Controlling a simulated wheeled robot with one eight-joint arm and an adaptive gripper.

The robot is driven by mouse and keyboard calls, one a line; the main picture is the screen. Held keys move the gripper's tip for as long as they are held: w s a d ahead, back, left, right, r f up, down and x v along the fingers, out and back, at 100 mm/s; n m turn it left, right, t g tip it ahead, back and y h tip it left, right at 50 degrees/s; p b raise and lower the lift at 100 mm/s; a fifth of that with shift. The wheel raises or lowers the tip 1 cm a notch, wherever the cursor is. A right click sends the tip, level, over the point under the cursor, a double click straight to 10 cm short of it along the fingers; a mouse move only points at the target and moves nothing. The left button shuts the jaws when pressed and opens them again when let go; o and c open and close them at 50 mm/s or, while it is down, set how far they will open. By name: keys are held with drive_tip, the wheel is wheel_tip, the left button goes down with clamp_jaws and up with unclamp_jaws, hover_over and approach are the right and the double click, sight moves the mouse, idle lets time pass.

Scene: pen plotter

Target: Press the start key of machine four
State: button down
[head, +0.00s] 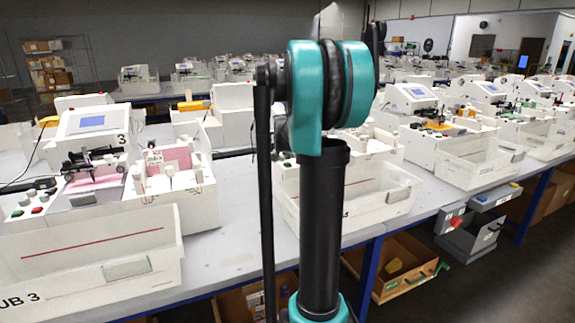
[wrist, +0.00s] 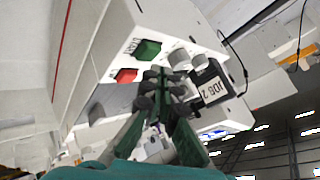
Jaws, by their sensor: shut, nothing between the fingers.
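In the wrist view my gripper (wrist: 160,82) is shut and empty, its dark fingertips just beside a green key (wrist: 148,50) and a red key (wrist: 127,75) on a white machine panel (wrist: 110,45). I cannot tell whether the tips touch the panel. No machine number shows in this view. In the head view my arm covers the middle and my gripper is not visible. A machine marked 3 (head: 97,122) stands at the left. I cannot make out a machine marked four; my arm hides part of the row.
White trays (head: 85,265) project from the benches. More machines (head: 437,115) stand at the right. Open boxes (head: 400,268) lie under the bench. Floor is clear at the lower right.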

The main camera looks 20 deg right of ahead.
drive_tip(key=shift+r, duration=0.15)
drive_tip(key=shift+r, duration=2.35)
drive_tip(key=s+a+f+n+g+y, duration=0.1)
drive_tip(key=s+a+f+n, duration=0.3)
drive_tip(key=s+a+f, duration=0.3)
drive_tip(key=s+a+f+n+g+y, duration=0.1)
drive_tip(key=s+a+f+n, duration=0.4)
drive_tip(key=s+f, duration=0.5)
drive_tip(key=s+a+f+n+g+y, duration=0.1)
drive_tip(key=s+a+f+n, duration=0.3)
drive_tip(key=s, duration=1.6)
drive_tip(key=a+f+g, duration=0.1)
drive_tip(key=a+f, duration=0.3)
drive_tip(key=shift+s+a+f, duration=0.15)
drive_tip(key=shift+s+a, duration=0.05)
drive_tip(key=shift+a, duration=0.2)
